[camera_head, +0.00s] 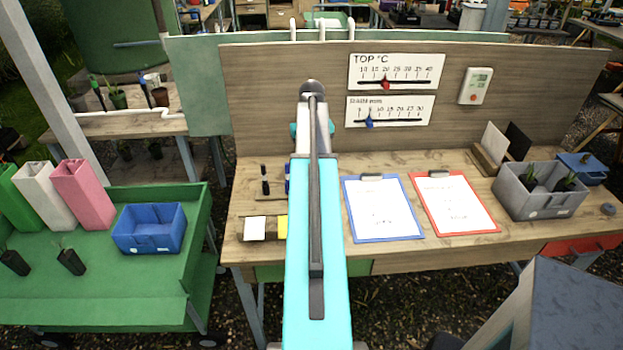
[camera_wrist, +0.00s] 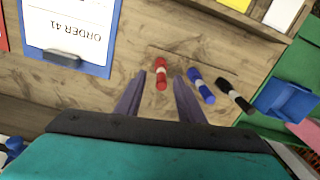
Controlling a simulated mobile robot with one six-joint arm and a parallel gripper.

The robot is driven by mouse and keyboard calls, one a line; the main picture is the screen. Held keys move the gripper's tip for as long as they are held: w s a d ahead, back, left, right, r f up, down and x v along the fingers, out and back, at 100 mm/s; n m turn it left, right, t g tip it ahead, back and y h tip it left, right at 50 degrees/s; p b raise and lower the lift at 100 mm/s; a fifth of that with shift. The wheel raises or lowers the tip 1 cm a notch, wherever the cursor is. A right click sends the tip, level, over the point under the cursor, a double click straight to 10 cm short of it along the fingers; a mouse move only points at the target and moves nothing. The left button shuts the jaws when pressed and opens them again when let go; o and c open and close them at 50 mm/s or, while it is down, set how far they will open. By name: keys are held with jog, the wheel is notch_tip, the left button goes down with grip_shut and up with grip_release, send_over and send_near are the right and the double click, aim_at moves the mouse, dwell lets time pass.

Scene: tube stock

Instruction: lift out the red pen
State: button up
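In the wrist view the red pen (camera_wrist: 161,74) with a pale band shows between the two fingers of my gripper (camera_wrist: 161,77). The fingers are apart, with a visible gap on each side of the pen. How far the fingertips are above it I cannot tell. A blue pen (camera_wrist: 201,86) and a black pen (camera_wrist: 235,95) are in a row to its right, outside the fingers. In the head view my arm hides the red pen and my fingertips; the black pen (camera_head: 265,180) and part of the blue pen (camera_head: 287,180) show left of the arm.
A blue clipboard (camera_head: 383,236) and a red clipboard (camera_head: 454,230) lie right of my arm on the wooden bench (camera_head: 240,190). A white card (camera_head: 254,228) lies near the front edge. A grey crate (camera_head: 541,206) stands at right. A green cart (camera_head: 140,262) stands at left.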

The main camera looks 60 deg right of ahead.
jog(key=shift+f+b, duration=1.2)
jog(key=shift+f, duration=0.85)
jog(key=shift+c, duration=0.3)
grip_shut()
